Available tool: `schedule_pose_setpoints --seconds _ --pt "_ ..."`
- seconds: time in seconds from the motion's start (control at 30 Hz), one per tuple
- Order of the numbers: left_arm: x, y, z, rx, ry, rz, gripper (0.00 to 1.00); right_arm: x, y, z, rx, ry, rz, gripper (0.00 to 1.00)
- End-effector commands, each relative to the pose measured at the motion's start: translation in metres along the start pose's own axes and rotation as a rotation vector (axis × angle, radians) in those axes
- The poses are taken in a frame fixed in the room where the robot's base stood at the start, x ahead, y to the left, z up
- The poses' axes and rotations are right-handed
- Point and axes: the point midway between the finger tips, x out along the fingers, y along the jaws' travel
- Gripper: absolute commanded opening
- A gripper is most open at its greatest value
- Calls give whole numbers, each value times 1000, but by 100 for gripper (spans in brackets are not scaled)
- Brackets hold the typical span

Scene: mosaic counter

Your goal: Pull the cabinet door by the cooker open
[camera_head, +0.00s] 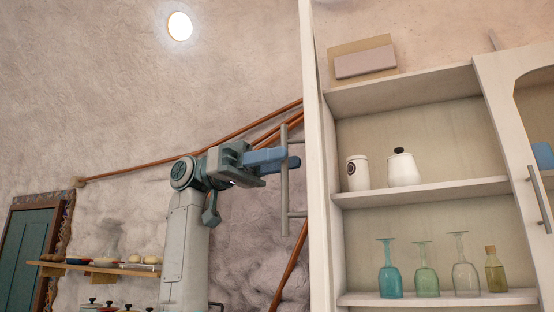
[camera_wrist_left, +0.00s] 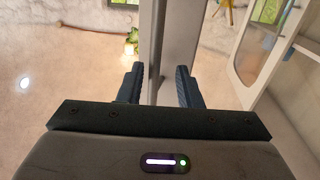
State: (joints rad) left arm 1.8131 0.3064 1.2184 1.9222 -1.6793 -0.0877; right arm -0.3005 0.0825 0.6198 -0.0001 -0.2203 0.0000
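The cabinet door (camera_head: 315,170) stands swung out and shows nearly edge-on in the head view, with the shelves to its right exposed. Its long grey bar handle (camera_head: 285,185) is upright on the door's left side. My left gripper (camera_head: 275,158) reaches the handle from the left. In the left wrist view its two blue fingers (camera_wrist_left: 160,85) are apart, with the handle (camera_wrist_left: 157,50) between them and a gap beside the right finger. The door panel (camera_wrist_left: 182,40) is just beyond. The cooker is not in view. My right gripper is not in view.
The cabinet shelves (camera_head: 425,192) hold a white canister (camera_head: 357,173), a lidded white pot (camera_head: 403,168), several glasses (camera_head: 424,270) and a bottle (camera_head: 494,272). Another door with a handle (camera_head: 539,198) is at the right. A wooden wall shelf (camera_head: 95,269) hangs at the left.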

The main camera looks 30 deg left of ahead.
Motion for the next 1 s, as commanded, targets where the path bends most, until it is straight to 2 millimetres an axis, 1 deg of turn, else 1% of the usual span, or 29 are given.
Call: schedule_pose_setpoints --seconds 0.07,0.17,0.4,0.5,0.6,0.73,1.0 --pt "-5 0 1 0 0 -1 32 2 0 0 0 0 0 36" --pt "-18 0 1 0 0 -2 32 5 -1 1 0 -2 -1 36" --pt "-68 -2 1 -3 2 -3 32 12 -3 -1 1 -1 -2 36" --pt "-85 -2 1 -2 3 -2 32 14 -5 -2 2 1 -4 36" --pt "-97 -2 0 -2 2 -1 32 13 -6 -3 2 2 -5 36" --pt "-106 -2 0 -2 2 -1 32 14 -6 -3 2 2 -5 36" --pt "-108 -3 0 -1 1 -1 32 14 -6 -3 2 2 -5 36"
